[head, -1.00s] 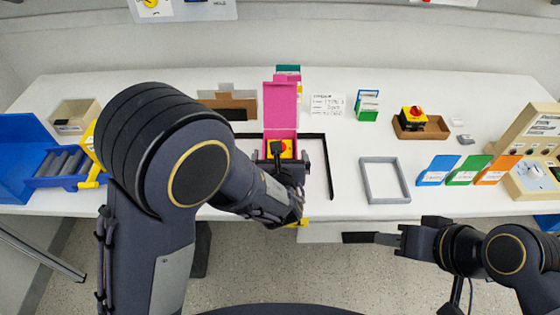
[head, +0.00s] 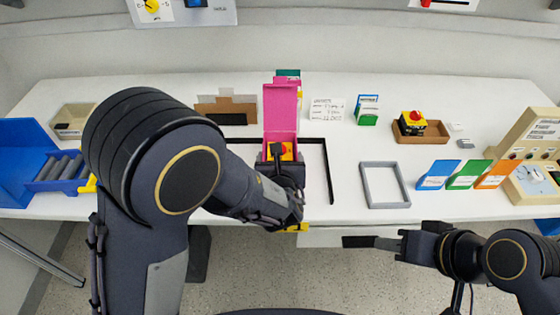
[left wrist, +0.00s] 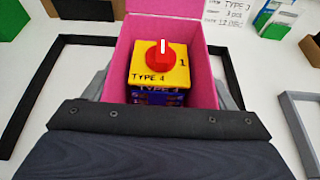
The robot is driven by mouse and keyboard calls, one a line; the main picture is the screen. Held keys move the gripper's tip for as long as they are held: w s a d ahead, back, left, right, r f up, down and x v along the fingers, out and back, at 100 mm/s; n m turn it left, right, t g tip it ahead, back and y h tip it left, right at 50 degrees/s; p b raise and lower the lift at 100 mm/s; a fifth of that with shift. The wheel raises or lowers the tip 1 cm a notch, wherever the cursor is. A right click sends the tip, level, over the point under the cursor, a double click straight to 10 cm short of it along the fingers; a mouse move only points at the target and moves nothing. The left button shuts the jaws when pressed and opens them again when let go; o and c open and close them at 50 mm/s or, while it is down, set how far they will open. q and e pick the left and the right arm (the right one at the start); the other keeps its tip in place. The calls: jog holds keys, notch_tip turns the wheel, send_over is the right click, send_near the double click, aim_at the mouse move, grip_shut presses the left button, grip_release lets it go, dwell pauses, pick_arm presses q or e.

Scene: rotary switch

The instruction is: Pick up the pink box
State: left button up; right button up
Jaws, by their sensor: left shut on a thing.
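The pink box (head: 280,105) stands at the table's front middle with its tall lid upright and open. It also shows in the left wrist view (left wrist: 206,60). Inside it sits a yellow rotary switch (left wrist: 176,72) with a red knob, marked TYPE 4. My left gripper (head: 280,164) is at the box's near side, its grey fingers on either side of the box and shut on it. The box's lower front is hidden by the gripper. My right gripper (head: 372,243) is off the table's front edge, away from the box; its jaw gap does not show clearly.
A black frame (head: 329,172) surrounds the box area. A grey empty frame (head: 384,203) lies to its right. Blue, green and orange cards (head: 467,175) stand further right. A brown tray (head: 420,131) holds a red-button switch. A blue bin (head: 25,160) is far left.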

pick_arm(q)
jog(key=shift+r, duration=0.6)
jog(key=s+r+p, duration=0.2)
jog(key=s+r, duration=0.9)
jog(key=s, duration=0.3)
pick_arm(e)
notch_tip(320, 180, up, 2)
jog(key=shift+r, duration=0.15)
pick_arm(q)
jog(key=w+b, duration=0.1)
jog(key=w, duration=1.3)
jog(key=shift+b, duration=0.35)
pick_arm(e)
jog(key=shift+f, duration=1)
pick_arm(q)
jog(key=shift+f, duration=0.15)
pick_arm(e)
jog(key=shift+f, duration=0.15)
pick_arm(q)
jog(key=shift+f+b, duration=6.05)
pick_arm(e)
notch_tip(320, 180, down, 12)
pick_arm(q)
jog(key=shift+f+b, duration=0.3)
jog(key=shift+b, duration=0.05)
pick_arm(e)
jog(key=shift+o, duration=0.2)
jog(key=shift+f, duration=0.25)
